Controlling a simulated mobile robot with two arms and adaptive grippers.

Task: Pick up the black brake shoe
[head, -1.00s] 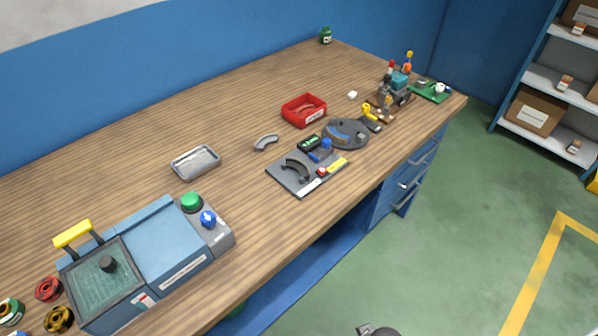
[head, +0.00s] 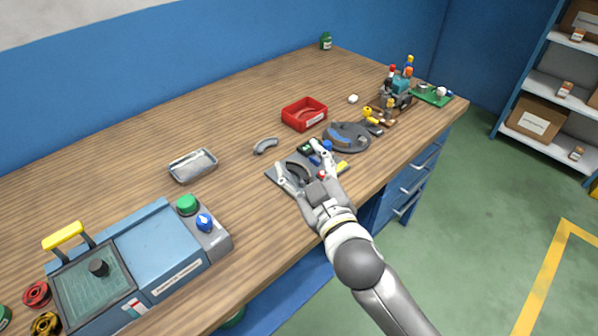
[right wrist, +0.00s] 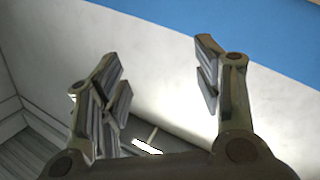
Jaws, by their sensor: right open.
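The black brake shoe (head: 298,169) is a dark curved piece lying on the grey mat (head: 337,173) near the front edge of the workbench. My right gripper (head: 299,159) is over the mat in the head view, its fingers spread on either side of the shoe. It looks empty. The gripper partly covers the shoe and mat, and I cannot tell its exact height above them. In the right wrist view, the open fingers (right wrist: 160,60) show with nothing between them and a wall behind; the shoe is not seen there. My left gripper is not in view.
A lighter grey curved shoe (head: 265,146) lies left of the mat. A round grey plate (head: 360,145) and a red bin (head: 304,114) are close by. A metal tray (head: 193,165) and a blue machine (head: 155,255) stand left. Bare wood lies between.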

